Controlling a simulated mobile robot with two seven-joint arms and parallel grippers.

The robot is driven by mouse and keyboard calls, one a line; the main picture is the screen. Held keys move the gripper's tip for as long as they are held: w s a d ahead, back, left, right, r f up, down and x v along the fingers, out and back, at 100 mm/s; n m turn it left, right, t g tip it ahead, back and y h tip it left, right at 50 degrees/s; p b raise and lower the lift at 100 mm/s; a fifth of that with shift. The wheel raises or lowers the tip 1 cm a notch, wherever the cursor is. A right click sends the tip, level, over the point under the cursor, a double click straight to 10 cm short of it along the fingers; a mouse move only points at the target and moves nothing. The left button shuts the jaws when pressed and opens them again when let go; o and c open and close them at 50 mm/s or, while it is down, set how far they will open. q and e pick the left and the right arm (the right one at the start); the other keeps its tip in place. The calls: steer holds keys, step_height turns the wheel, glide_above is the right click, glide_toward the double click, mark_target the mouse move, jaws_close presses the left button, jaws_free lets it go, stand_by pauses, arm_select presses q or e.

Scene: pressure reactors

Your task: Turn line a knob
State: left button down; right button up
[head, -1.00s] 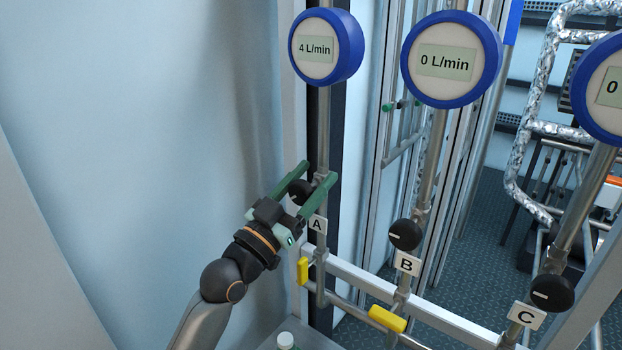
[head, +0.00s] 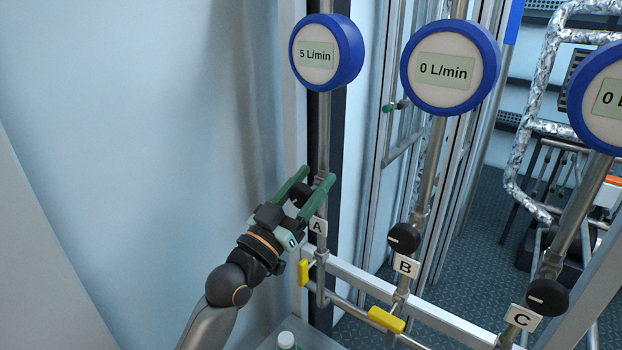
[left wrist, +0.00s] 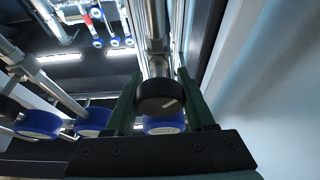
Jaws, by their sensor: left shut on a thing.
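The line A knob (head: 301,194) is a round black knob on the leftmost vertical pipe, just above the label A (head: 317,226). My left gripper (head: 311,176) has its green fingers on either side of this knob and is shut on it. In the left wrist view the black knob (left wrist: 161,97) with a white mark sits between the fingers, the mark slanted. The line A gauge (head: 327,52) above it is blue-rimmed and reads 5 L/min. My right gripper is not in view.
Line B has a black knob (head: 404,239) and a gauge (head: 450,66) reading 0 L/min. Line C has a black knob (head: 547,297); its gauge (head: 603,97) is cut off at the right edge. Yellow handles (head: 386,319) sit low on the pipes. A pale wall (head: 150,130) fills the left.

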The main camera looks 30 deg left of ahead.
arm_select(q)
steer(key=shift+c, duration=1.3)
jaws_free()
steer(key=b+v, duration=0.2)
steer(key=v, duration=1)
steer(key=shift+s, duration=0.2)
steer(key=shift+f, duration=0.15)
steer(key=d+f+g, duration=0.2)
steer(key=f+g, duration=0.1)
steer(key=f, duration=0.8)
steer(key=d+f+g, duration=0.2)
steer(key=f+g, duration=0.2)
steer(key=f, duration=0.8)
steer(key=s+d+f+g, duration=0.3)
steer(key=s+d+f, duration=0.1)
steer(key=f, duration=0.5)
steer(key=s+d+f+m+g, duration=0.1)
steer(key=s+d+f+g, duration=0.2)
steer(key=f, duration=0.7)
steer(key=shift+s+d+f+m+h, duration=0.3)
steer(key=shift+s+d+h, duration=0.1)
steer(key=shift+s+d, duration=0.75)
